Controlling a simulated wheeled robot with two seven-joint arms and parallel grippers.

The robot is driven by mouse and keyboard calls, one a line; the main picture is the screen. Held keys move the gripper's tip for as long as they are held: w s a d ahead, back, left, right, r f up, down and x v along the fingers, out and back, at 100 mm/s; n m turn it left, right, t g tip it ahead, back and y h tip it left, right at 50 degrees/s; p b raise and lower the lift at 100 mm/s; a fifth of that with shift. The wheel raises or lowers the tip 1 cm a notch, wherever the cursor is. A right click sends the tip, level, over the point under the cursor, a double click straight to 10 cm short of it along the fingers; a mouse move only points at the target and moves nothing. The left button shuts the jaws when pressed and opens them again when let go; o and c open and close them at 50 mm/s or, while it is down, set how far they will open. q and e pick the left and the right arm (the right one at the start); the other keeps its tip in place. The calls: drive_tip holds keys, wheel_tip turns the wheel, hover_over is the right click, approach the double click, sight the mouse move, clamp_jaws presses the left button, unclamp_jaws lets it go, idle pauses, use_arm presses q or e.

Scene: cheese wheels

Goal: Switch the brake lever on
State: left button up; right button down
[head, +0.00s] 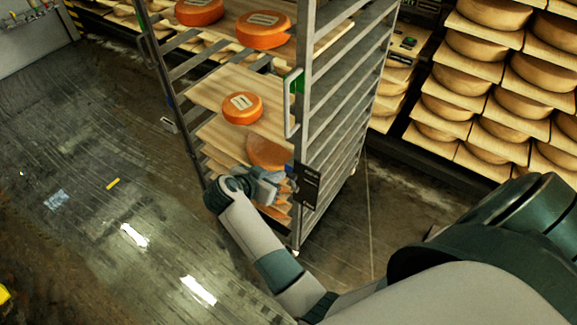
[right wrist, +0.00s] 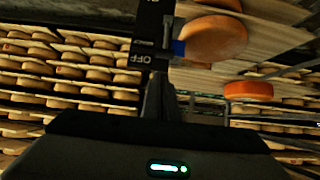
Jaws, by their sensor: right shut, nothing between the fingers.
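The brake lever's black plate (head: 307,185) is fixed to the near upright of the tall metal rack (head: 305,95). In the right wrist view the plate (right wrist: 149,35) shows a white OFF label, and the lever's blue part (right wrist: 178,48) sticks out close to that label. The lever's blue part (head: 290,170) also shows small in the head view. My right gripper (head: 277,184) is shut and empty, just left of the plate. In the right wrist view its fingers (right wrist: 159,85) point at the plate's lower end; I cannot tell whether they touch it. My left gripper is not in view.
Orange cheese wheels (head: 242,108) lie on the rack's wooden boards (head: 205,90). A green-and-white handle (head: 292,100) is on the same upright, above the plate. Shelves full of cheese wheels (head: 475,46) stand behind on the right. The floor (head: 90,190) on the left is largely clear.

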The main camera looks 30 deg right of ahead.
sight(288, 173)
drive_tip(key=shift+f, duration=0.1)
drive_tip(key=b+x, duration=0.7)
drive_tip(key=shift+f+b, duration=0.15)
drive_tip(key=shift+b, duration=0.15)
drive_tip(key=shift+r+b+x, duration=0.2)
drive_tip(key=shift+b+x, duration=1.1)
drive_tip(key=shift+x, duration=0.1)
drive_tip(key=shift+f, duration=0.1)
